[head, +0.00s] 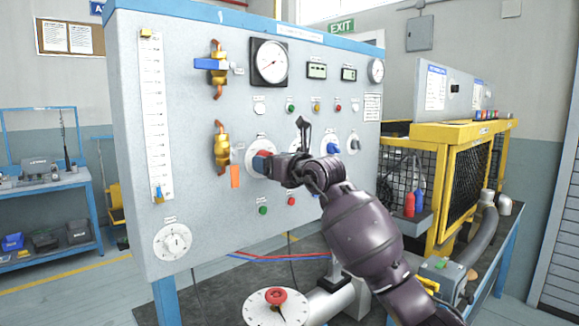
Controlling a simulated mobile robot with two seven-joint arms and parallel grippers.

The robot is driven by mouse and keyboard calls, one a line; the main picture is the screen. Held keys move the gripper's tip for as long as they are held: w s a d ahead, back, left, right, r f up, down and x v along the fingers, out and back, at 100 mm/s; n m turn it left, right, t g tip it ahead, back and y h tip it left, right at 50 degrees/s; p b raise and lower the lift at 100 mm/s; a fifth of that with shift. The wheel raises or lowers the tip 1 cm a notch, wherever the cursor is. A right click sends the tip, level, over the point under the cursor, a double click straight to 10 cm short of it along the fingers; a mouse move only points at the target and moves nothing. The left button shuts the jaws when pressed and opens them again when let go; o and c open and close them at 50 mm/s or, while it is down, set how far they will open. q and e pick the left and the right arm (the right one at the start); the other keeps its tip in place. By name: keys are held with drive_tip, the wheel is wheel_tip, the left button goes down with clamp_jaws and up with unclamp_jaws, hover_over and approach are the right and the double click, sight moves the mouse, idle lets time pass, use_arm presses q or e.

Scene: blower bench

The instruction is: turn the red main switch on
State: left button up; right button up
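A red knob (264,154) stands on a round pale plate (259,143) in the middle of the panel. It looks like the red main switch, but its label is too small to read. My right gripper (273,166) is at this knob, reaching in from the right, and covers its lower right part. Whether the fingers are closed on the knob is hidden. Another red knob (277,296) sits on a white dial on the bench below. My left gripper is not in view.
The panel (200,235) carries a brass valve with a blue lever (211,64), a lower brass valve (221,148), gauges and several small buttons. An orange tag (235,177) hangs left of the gripper. A blue knob (330,148) is close on its right. A yellow cage (455,180) stands at right.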

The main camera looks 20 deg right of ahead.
drive_tip(key=v, duration=0.9)
